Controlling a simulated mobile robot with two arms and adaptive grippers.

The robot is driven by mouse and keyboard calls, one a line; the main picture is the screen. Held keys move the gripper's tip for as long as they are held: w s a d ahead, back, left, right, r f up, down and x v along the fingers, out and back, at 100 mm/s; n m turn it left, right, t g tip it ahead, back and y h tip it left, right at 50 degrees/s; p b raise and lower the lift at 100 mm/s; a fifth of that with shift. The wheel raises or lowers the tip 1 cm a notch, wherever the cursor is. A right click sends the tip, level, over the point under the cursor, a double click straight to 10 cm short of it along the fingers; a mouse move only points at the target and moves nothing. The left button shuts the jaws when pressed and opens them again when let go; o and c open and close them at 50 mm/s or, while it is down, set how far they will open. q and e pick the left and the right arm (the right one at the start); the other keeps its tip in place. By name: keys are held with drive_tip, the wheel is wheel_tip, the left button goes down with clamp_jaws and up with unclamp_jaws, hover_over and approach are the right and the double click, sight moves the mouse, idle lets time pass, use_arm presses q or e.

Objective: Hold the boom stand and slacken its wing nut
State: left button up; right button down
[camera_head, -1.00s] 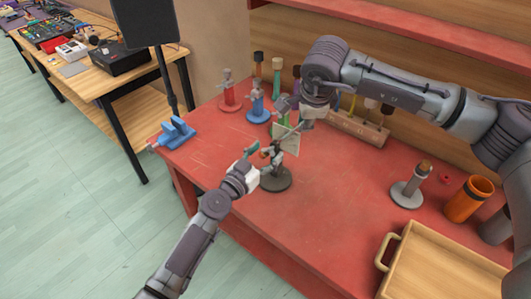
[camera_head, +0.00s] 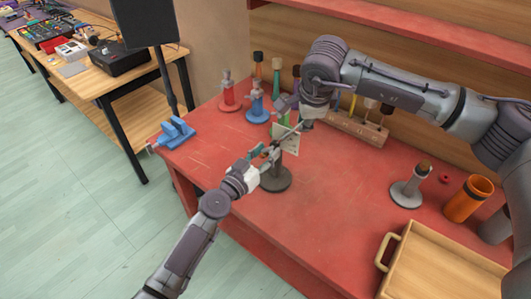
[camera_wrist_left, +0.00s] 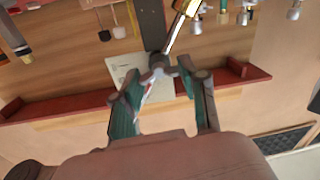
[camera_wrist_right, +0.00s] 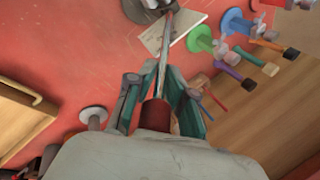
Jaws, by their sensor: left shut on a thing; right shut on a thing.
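The boom stand stands upright on the red bench on its round dark base (camera_head: 276,181); its grey clutch and dark post show upside down in the left wrist view (camera_wrist_left: 152,25). My left gripper (camera_head: 266,161) is shut at the clutch, on what looks like the wing nut; the fingers mostly hide it. My right gripper (camera_head: 301,124) is above and right of the clutch, shut on the boom rod. In the right wrist view the rod (camera_wrist_right: 163,62) runs from the fingers to the clutch, with a dark red grip (camera_wrist_right: 155,115) between the fingers.
A pale card (camera_head: 289,140) is just behind the stand. A blue vise (camera_head: 176,131) and red (camera_head: 228,95) and blue (camera_head: 257,107) stands are at the left and back. A grey stand (camera_head: 407,190), orange cup (camera_head: 468,199) and wooden tray (camera_head: 445,268) are at the right. The front bench is clear.

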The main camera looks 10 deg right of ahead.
use_arm(q)
drive_tip(key=n, duration=0.6)
drive_tip(key=shift+w+a, duration=0.15)
drive_tip(key=shift+a, duration=0.1)
drive_tip(key=n, duration=0.5)
drive_tip(key=shift+f, duration=0.15)
use_arm(e)
drive_tip(key=shift+d, duration=0.1)
use_arm(q)
drive_tip(key=shift+n, duration=0.3)
use_arm(e)
drive_tip(key=shift+r, duration=0.1)
use_arm(q)
drive_tip(key=o, duration=1.2)
drive_tip(key=shift+c, duration=0.2)
